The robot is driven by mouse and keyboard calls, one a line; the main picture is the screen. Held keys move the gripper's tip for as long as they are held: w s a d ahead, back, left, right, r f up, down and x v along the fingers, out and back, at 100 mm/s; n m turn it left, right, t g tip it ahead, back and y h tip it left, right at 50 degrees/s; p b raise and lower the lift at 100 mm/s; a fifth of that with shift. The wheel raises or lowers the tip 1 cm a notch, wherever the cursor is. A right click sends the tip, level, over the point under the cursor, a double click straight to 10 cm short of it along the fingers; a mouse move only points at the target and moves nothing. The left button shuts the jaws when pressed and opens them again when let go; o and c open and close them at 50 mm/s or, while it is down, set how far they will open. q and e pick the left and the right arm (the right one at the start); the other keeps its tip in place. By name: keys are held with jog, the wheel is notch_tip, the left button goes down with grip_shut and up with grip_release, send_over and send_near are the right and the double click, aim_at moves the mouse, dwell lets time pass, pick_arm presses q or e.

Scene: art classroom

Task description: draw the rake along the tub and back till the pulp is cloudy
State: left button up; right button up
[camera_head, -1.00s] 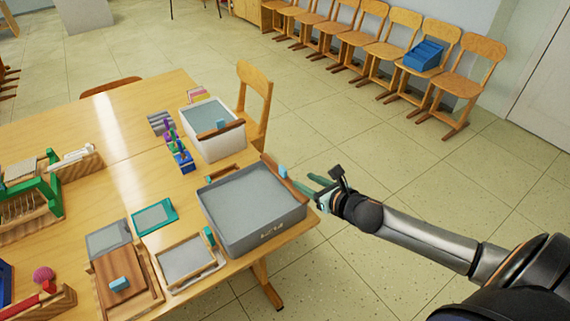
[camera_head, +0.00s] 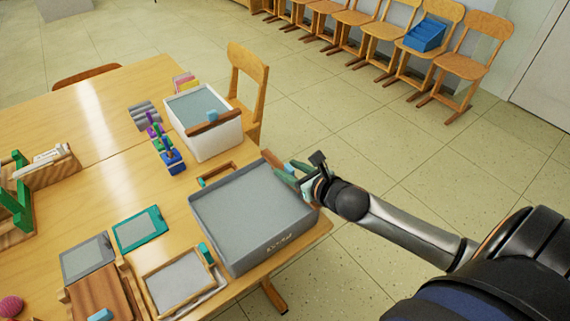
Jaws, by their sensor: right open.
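The grey tub (camera_head: 276,246) stands near the table's right corner, with a flat, even grey surface of pulp (camera_head: 248,205) inside. A brown wooden rake bar (camera_head: 272,160) lies along the tub's right rim; its handle is mostly hidden by my gripper. My right gripper (camera_head: 291,177) is open at the rake, its greenish fingers beside the handle. I cannot tell whether the fingers touch it. My left gripper is not in view.
A white tub (camera_head: 226,142) with a similar blue-handled bar stands behind. A wooden frame (camera_head: 152,282), a teal frame (camera_head: 140,228) and a grey-panelled frame (camera_head: 87,258) lie left of the grey tub. Open floor lies right of the table; chairs line the wall.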

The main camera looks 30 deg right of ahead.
jog(key=shift+w+f, duration=0.1)
jog(key=shift+w, duration=0.05)
jog(key=shift+c, duration=0.4)
grip_shut()
dwell(1.0)
